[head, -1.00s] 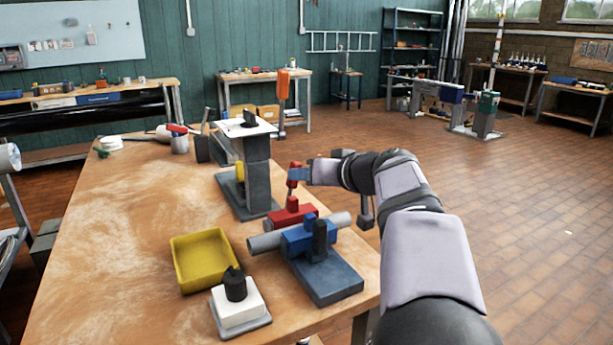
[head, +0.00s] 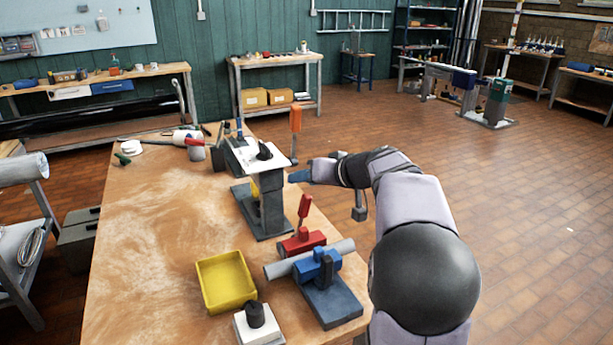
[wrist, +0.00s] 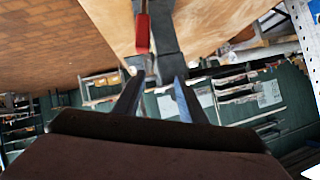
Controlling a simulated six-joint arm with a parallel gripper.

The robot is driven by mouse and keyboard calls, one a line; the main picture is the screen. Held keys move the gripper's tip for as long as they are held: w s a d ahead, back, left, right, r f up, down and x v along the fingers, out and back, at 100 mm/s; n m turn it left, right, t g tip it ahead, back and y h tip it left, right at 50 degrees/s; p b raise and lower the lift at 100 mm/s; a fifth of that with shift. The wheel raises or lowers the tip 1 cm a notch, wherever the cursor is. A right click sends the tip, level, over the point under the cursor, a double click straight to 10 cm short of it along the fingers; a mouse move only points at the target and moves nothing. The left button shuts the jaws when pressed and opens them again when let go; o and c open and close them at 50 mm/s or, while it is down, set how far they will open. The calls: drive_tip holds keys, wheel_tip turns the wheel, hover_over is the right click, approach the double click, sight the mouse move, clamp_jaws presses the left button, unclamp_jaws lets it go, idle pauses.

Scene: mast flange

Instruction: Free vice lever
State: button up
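The red clamp (head: 302,242) sits beside the blue vice (head: 318,268), and a grey pipe (head: 340,247) lies across them. The clamp's red-handled lever (head: 304,207) stands up, leaning slightly right. My gripper (head: 299,176) is above and beyond this lever's top, apart from it, near the dark stand (head: 268,205). In the wrist view the two fingers of my gripper (wrist: 158,88) are spread with nothing between them. A red handle (wrist: 142,33) shows past the fingertips beside a dark grey part; I cannot tell for sure which lever it is.
An upright orange handle (head: 295,119) is just beyond my gripper, by the stand's white top plate (head: 252,160). A yellow tray (head: 226,283) and a white block with a black knob (head: 256,322) are at the front. The table's left side (head: 150,240) is clear.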

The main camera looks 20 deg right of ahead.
drive_tip(key=r+p, duration=0.1)
drive_tip(key=p, duration=0.1)
drive_tip(key=w+r+p, duration=0.1)
drive_tip(key=p, duration=0.1)
drive_tip(key=shift+w+r+g+y+p, duration=0.2)
drive_tip(key=shift+r+g+y+p, duration=0.05)
drive_tip(key=shift+g+y+p, duration=0.1)
drive_tip(key=w+p, duration=0.1)
drive_tip(key=p, duration=0.4)
drive_tip(key=n+g+p, duration=0.2)
drive_tip(key=g+p, duration=0.3)
drive_tip(key=p, duration=0.2)
hover_over(309, 198)
drive_tip(key=shift+t, duration=0.25)
drive_tip(key=f, duration=0.2)
drive_tip(key=w+f, duration=0.1)
drive_tip(key=f, duration=0.1)
drive_tip(key=shift+a, duration=0.3)
drive_tip(key=s+d+g, duration=0.1)
drive_tip(key=s+d, duration=0.1)
drive_tip(key=s, duration=0.1)
drive_tip(key=shift+f+g, duration=0.15)
drive_tip(key=shift+g, duration=0.25)
drive_tip(key=shift+a+f, duration=0.1)
